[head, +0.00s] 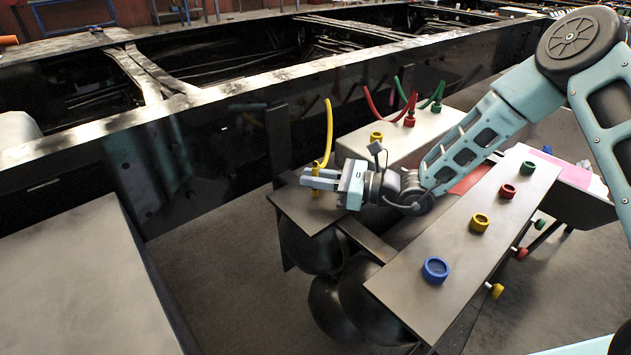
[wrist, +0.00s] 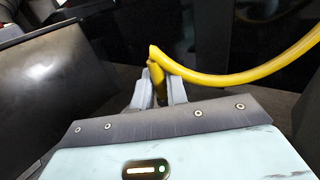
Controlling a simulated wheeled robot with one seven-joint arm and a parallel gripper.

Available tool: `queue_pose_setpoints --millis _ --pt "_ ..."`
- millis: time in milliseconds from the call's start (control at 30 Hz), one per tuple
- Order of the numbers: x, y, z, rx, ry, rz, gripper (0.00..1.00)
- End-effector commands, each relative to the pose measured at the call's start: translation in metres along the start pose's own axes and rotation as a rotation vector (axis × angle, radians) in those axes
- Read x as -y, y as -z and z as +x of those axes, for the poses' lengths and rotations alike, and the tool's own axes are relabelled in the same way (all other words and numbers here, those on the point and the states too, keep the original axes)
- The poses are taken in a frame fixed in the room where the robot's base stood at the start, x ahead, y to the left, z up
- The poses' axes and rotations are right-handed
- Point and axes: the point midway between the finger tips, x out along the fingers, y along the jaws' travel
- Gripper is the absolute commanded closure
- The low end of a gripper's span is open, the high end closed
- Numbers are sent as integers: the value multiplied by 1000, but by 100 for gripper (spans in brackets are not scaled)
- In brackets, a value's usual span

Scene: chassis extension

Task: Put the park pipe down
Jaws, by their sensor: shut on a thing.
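My gripper (head: 314,184) is shut on a yellow pipe (head: 329,135), which I take to be the park pipe. The pipe rises from the fingers and curves upward at its top. In the wrist view, the gripper fingers (wrist: 159,92) are on either side of the pipe's lower end, and the yellow pipe (wrist: 235,79) bends away to the right. The gripper is over a dark flat plate (head: 288,209); I cannot tell whether the pipe's end touches it. The fingers hide part of the lower end.
A grey bench (head: 405,265) has blue, yellow, red and green round fittings on top. A box (head: 360,145) behind has a yellow fitting (head: 377,137); red (head: 371,103) and green pipes (head: 432,97) stand there. A black chassis rail (head: 220,125) runs behind. A grey surface (head: 75,280) is at left.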

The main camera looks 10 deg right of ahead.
Motion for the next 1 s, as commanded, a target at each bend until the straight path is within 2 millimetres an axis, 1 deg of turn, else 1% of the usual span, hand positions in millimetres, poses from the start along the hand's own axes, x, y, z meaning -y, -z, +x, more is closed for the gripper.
queue_pose_setpoints --millis 33,267,400,433,500,733,833,933,1000 --pt "0 5 0 1 -1 1 100" --pt "0 5 0 0 0 -1 100" --pt "0 9 0 0 1 0 100" --pt "0 8 0 0 0 0 80" --pt "0 8 0 0 0 -1 64" --pt "0 8 0 0 1 0 64" --pt "0 4 0 0 0 -1 64" --pt "1 5 -12 -2 4 1 64" --pt "1 5 -23 -2 4 1 64"
